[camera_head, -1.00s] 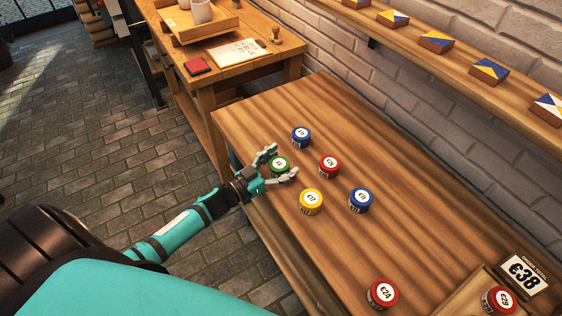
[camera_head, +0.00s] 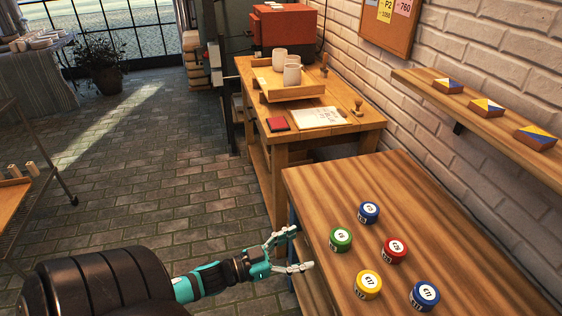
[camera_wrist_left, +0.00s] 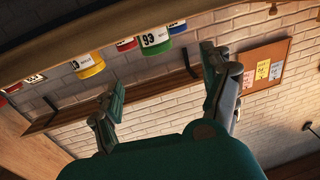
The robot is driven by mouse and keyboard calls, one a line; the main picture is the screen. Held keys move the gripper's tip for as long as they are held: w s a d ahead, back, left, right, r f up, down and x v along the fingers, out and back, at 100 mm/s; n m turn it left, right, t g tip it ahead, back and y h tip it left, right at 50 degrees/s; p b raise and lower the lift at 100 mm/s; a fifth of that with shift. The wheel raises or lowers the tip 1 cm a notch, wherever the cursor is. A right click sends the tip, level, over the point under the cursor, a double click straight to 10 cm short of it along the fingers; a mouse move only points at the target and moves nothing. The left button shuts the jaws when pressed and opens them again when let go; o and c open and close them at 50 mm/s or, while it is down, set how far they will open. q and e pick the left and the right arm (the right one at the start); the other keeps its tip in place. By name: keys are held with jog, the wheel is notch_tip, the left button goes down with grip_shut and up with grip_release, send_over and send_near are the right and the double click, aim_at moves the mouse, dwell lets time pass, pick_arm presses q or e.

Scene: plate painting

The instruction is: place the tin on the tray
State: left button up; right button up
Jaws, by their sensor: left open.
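My right gripper is not in view.
A second wooden table behind holds a wooden tray (camera_head: 270,90) with white mugs (camera_head: 292,75), a red pad (camera_head: 278,124) and a paper sheet (camera_head: 318,117). A wall shelf (camera_head: 480,120) with painted blocks runs along the right. Open floor lies left.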

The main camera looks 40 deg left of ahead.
pick_arm(q)
jog(key=shift+v, duration=2.2)
